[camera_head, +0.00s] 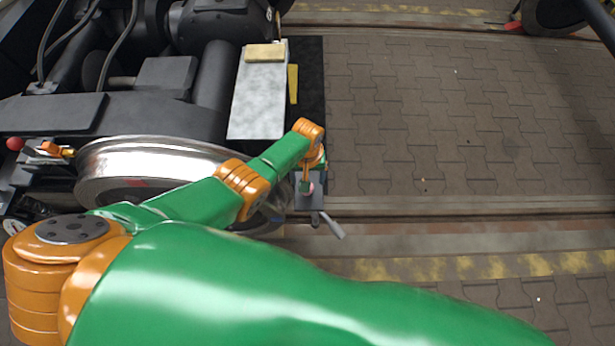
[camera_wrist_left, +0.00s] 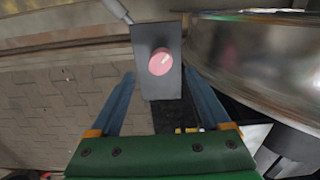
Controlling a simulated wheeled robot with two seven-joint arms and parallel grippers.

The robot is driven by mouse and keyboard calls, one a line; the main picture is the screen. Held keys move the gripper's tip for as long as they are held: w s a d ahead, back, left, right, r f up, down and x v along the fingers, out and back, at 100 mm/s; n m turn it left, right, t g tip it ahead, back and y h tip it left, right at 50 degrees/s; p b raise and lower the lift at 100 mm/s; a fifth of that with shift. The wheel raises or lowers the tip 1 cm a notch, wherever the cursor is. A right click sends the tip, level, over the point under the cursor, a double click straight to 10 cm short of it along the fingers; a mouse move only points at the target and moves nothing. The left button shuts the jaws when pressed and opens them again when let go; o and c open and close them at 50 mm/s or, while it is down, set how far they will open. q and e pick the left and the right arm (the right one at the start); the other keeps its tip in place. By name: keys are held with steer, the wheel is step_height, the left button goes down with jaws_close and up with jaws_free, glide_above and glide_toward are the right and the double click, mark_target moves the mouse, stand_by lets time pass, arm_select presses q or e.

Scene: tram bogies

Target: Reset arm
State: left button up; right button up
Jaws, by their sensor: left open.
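My left arm reaches across the head view, and its left gripper (camera_head: 311,165) points down over a small dark box (camera_head: 312,201) beside the rail wheel. In the left wrist view my left gripper (camera_wrist_left: 160,76) is open, its two blue-grey fingers spread apart. A round pink knob (camera_wrist_left: 160,62) on the dark box (camera_wrist_left: 158,88) shows between and just beyond the fingertips. The fingers look empty; I cannot tell whether they touch the box. The knob shows small in the head view (camera_head: 306,187). My right gripper is in neither view.
A shiny wheel (camera_head: 140,160) and dark bogie frame (camera_head: 50,115) fill the left. A grey lever (camera_head: 329,226) sticks out below the box. The paving (camera_head: 430,120) at right is clear.

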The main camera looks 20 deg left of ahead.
arm_select(q)
step_height(320, 180, up, 2)
steer(key=shift+r+p, duration=0.15)
steer(key=shift+p, duration=0.2)
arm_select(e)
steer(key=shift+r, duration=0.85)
